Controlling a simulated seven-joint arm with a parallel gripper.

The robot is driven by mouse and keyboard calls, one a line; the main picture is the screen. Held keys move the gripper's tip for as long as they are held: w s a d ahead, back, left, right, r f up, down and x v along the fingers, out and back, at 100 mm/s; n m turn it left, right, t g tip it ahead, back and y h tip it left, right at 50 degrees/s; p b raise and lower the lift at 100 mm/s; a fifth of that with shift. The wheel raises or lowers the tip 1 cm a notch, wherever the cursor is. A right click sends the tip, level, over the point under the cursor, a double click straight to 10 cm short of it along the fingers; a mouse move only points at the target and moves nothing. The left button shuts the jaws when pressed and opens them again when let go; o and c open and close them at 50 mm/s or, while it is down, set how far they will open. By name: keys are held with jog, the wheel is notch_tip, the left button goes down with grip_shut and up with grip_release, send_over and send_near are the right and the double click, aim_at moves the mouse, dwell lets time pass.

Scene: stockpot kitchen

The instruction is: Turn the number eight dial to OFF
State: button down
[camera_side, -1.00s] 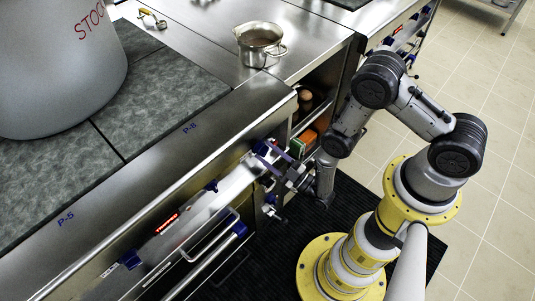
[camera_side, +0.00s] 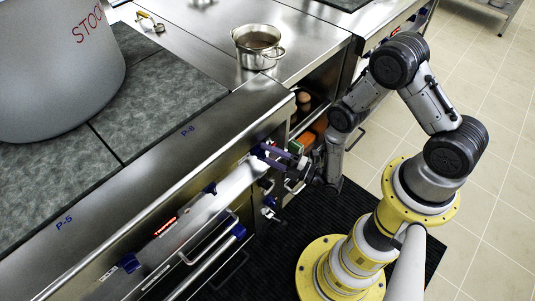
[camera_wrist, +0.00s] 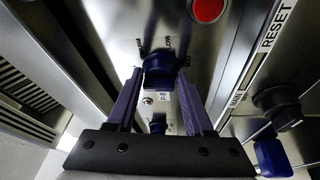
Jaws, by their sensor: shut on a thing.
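The blue number eight dial (camera_wrist: 160,68) is on the steel front panel in the wrist view, with a small "P 8" label below it. In the side view the dial (camera_side: 257,151) is at the right end of the panel, partly hidden by my fingers. My gripper (camera_wrist: 160,78) is shut on the dial, with one purple finger on each side. In the side view my gripper (camera_side: 270,154) reaches the panel from the right.
Other blue dials (camera_side: 130,262) sit along the panel, with a red-lit display (camera_side: 165,226) between. A handle rail (camera_side: 205,262) runs below. A saucepan (camera_side: 258,46) and big stockpot (camera_side: 60,65) stand on the cooktop. An open shelf (camera_side: 310,115) holds several items.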

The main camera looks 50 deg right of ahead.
dwell(0.4)
jog(key=shift+w, duration=0.1)
jog(key=shift+c, duration=1.6)
grip_release()
jog(key=shift+s, duration=0.2)
jog(key=v, duration=1.3)
jog(key=shift+s+d, duration=0.15)
jog(key=shift+s, duration=0.05)
